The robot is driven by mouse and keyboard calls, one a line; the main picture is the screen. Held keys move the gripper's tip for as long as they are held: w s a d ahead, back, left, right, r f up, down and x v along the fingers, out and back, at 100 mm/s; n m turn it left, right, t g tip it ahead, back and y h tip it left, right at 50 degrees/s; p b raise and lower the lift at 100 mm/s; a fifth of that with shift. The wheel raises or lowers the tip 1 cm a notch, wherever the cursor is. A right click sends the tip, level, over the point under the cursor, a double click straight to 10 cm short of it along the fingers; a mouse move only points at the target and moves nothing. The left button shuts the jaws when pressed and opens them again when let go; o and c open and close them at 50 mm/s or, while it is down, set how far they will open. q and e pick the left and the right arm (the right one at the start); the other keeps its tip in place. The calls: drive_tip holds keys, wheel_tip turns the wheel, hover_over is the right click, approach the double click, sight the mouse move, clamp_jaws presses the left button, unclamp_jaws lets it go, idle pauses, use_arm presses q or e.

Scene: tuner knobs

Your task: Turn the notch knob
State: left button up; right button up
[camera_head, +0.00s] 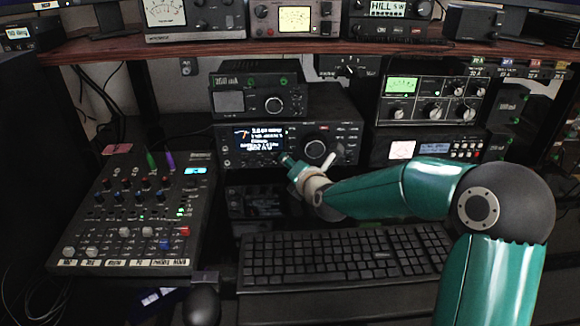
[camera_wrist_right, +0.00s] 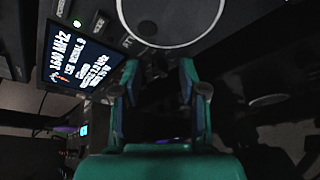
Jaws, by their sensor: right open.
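The black radio (camera_head: 343,133) stands mid-desk with a lit display (camera_head: 258,139) and a large dial (camera_head: 315,149). My right gripper (camera_head: 287,160) is at its front, just left of and below the dial. In the right wrist view the right gripper (camera_wrist_right: 160,75) is open, its two fingers apart with no knob clearly seen between them. That view also shows the display (camera_wrist_right: 82,58), the large dial (camera_wrist_right: 170,20) and a small knob (camera_wrist_right: 98,22). No notch label is readable, so I cannot tell which knob is the notch knob. My left gripper is in neither view.
A keyboard (camera_head: 345,255) lies below my right forearm. A mixer (camera_head: 130,210) is at left and a mouse (camera_head: 201,306) at front. Other radio units (camera_head: 430,100) stand at right, under a wooden shelf (camera_head: 270,46).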

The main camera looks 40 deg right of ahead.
clamp_jaws()
drive_tip(key=shift+a, duration=0.15)
drive_tip(key=shift+f+m+b, duration=0.25)
drive_tip(key=shift+m+b, duration=0.05)
drive_tip(key=shift+b, duration=0.65)
drive_tip(key=m+b, duration=0.1)
drive_tip(key=b, duration=0.2)
drive_tip(key=m+t+b, duration=0.1)
drive_tip(key=b, duration=0.2)
drive_tip(key=m+t+b, duration=0.1)
drive_tip(key=m+b, duration=0.1)
drive_tip(key=b, duration=0.1)
drive_tip(key=shift+d+f+y+b, duration=0.2)
drive_tip(key=shift+d+y+b, duration=0.05)
drive_tip(key=shift+y+b, duration=0.15)
drive_tip(key=shift+r+m+t+b, duration=0.2)
drive_tip(key=shift+m+t+b, duration=0.25)
drive_tip(key=shift+b, duration=0.3)
unclamp_jaws()
